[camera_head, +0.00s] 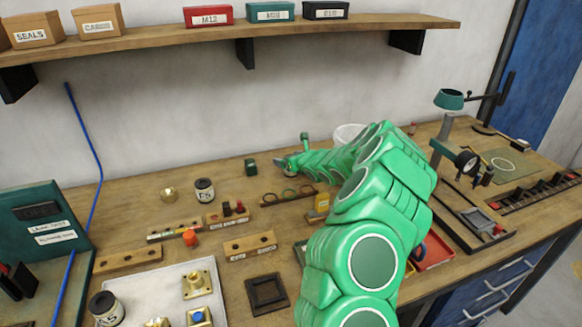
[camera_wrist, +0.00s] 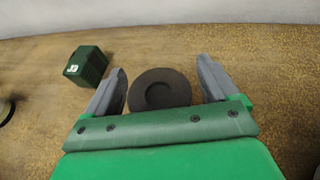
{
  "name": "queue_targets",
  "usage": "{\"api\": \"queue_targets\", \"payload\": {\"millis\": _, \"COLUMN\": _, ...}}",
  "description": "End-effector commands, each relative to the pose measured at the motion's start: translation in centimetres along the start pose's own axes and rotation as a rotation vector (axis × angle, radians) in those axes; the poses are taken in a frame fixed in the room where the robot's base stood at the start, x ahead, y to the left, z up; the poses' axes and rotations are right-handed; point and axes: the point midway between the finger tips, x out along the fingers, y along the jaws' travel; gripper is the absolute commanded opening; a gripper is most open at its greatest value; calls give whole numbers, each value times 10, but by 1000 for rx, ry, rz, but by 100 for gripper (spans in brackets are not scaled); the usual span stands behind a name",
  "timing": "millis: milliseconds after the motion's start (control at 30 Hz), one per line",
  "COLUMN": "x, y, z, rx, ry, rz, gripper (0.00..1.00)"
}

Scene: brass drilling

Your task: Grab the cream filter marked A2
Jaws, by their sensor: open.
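My gripper (camera_head: 284,164) is at the back of the bench, and its grey fingers are spread apart in the wrist view (camera_wrist: 166,82). A dark round piece with a recessed centre (camera_wrist: 159,90) lies between the fingers, with gaps at both sides. Its side and any marking are hidden, so I cannot tell whether it is the A2 filter. A cream cylinder with a dark top (camera_head: 204,190) stands left of my gripper. Another cream cylinder with a dark top (camera_head: 106,309) stands at the front left. I cannot read A2 on either.
A dark green block with a white label (camera_wrist: 86,66) stands left of the fingers; it also shows in the head view (camera_head: 251,167). A white bucket (camera_head: 347,134) is behind my arm. A wooden ring holder (camera_head: 288,195) lies in front. A shelf (camera_head: 170,42) runs above.

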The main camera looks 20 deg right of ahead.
Motion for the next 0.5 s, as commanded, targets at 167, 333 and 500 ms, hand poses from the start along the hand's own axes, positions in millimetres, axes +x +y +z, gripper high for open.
{"api": "queue_targets", "payload": {"millis": 167, "x": 3, "y": 1, "z": 0, "rx": 0, "ry": 1, "rz": 1, "gripper": 88}}
{"api": "queue_targets", "payload": {"millis": 333, "x": 3, "y": 1, "z": 0, "rx": 0, "ry": 0, "rz": 1, "gripper": 85}}
{"api": "queue_targets", "payload": {"millis": 500, "x": 3, "y": 1, "z": 0, "rx": 0, "ry": 1, "rz": 1, "gripper": 59}}
